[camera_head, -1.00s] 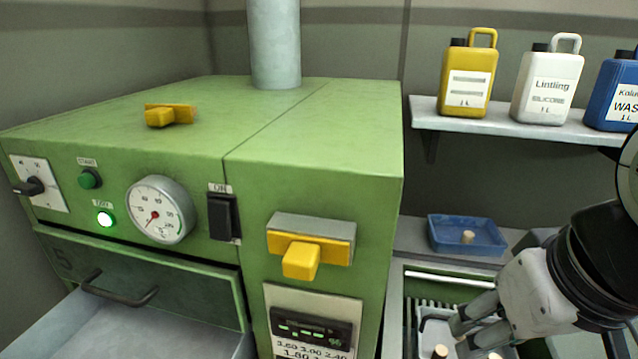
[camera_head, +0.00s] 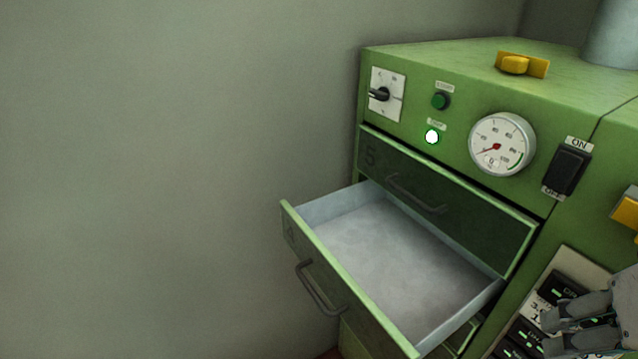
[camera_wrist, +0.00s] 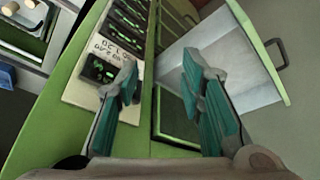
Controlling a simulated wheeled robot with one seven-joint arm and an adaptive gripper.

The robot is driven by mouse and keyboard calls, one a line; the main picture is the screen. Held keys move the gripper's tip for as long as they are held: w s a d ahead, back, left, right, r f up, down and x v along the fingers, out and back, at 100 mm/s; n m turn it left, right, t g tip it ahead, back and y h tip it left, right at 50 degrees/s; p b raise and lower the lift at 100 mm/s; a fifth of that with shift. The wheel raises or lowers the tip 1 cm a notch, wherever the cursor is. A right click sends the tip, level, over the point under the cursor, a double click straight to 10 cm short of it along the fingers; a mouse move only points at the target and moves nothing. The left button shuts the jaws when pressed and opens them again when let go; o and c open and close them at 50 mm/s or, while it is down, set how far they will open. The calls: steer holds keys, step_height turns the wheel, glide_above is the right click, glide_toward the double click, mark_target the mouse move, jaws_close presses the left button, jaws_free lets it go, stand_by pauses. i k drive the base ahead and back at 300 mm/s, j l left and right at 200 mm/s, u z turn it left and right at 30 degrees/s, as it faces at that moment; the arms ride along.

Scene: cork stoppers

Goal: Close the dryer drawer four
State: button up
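The dryer's drawer four (camera_head: 350,283) stands pulled out under the shut drawer marked 5 (camera_head: 440,195). It has a green front, a dark bar handle (camera_head: 318,290) and a pale grey, empty inside. In the wrist view the open drawer (camera_wrist: 225,60) lies at the right, with its handle (camera_wrist: 277,52) at the upper right. My gripper (camera_wrist: 160,85) is open and empty, its two fingers wide apart in front of the dryer face, left of the open drawer. In the head view my gripper (camera_head: 590,318) shows at the lower right, by the control panel.
The green dryer (camera_head: 560,85) fills the right side, with a dial gauge (camera_head: 502,144), a black switch (camera_head: 567,168) and a lit lamp (camera_head: 432,137). Control displays (camera_wrist: 125,30) sit beside my left finger. The space left of the drawer is clear up to the wall.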

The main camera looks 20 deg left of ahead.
mark_target(401, 286)
steer(key=u, duration=0.8)
steer(key=k+l+z, duration=0.4)
steer(key=k+j, duration=0.1)
